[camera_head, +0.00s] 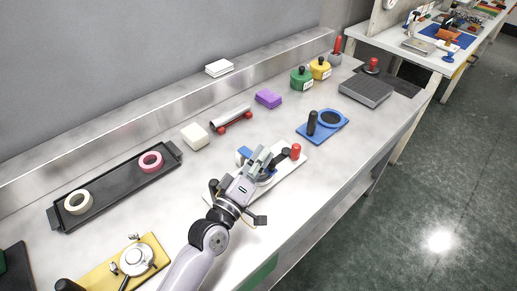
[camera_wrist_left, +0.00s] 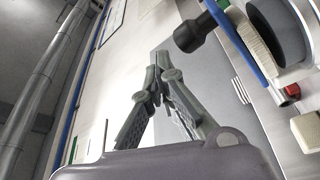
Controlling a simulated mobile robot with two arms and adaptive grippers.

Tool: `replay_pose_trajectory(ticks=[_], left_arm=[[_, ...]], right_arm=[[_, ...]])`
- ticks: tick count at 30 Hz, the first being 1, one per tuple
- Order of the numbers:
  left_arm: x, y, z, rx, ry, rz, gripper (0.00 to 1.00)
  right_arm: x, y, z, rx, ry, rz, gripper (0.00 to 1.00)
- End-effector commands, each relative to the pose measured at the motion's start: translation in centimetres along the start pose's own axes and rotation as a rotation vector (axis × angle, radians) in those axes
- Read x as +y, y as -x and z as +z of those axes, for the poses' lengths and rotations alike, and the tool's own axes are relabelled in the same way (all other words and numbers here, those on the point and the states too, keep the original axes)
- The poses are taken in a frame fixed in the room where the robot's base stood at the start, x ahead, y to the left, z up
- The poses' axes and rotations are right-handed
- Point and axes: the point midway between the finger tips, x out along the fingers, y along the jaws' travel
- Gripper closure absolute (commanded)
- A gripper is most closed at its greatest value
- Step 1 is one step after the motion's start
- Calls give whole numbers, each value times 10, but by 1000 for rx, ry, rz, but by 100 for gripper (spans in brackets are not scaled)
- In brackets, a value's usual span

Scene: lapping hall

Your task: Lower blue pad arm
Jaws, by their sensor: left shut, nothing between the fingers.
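A device with a white base plate (camera_head: 289,167) stands on the bench, with a red knob (camera_head: 295,151) at its right end. A blue part (camera_head: 243,154), which looks like the blue pad arm, shows just left of my gripper; whether it is raised or lowered is hard to tell. My left gripper (camera_head: 269,157) is over this device and covers much of it. Its fingers come together at the tips in the left wrist view (camera_wrist_left: 158,60), with nothing between them. I cannot tell whether they touch the device. My right gripper is not in view.
A blue plate (camera_head: 341,131) with a black handle and dark disc lies beyond the device. A white block (camera_head: 195,136), purple block (camera_head: 268,98) and red-ended roller (camera_head: 231,118) lie behind. A black tray (camera_head: 110,188) holds two tape rolls. The bench's front edge is close on the right.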

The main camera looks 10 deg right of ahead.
Motion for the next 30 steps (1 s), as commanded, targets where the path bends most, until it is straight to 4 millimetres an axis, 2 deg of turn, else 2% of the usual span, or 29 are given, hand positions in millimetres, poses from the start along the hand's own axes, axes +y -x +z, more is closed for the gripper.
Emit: replay_pose_trajectory(ticks=[22, 26, 30], left_arm=[[-4, 4, 5, 0, 0, -1, 100], [-4, 19, 5, -1, -1, -3, 100], [-5, 47, 6, -3, -2, -4, 100]], right_arm=[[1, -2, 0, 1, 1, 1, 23], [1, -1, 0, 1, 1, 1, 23], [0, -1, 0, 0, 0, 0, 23]])
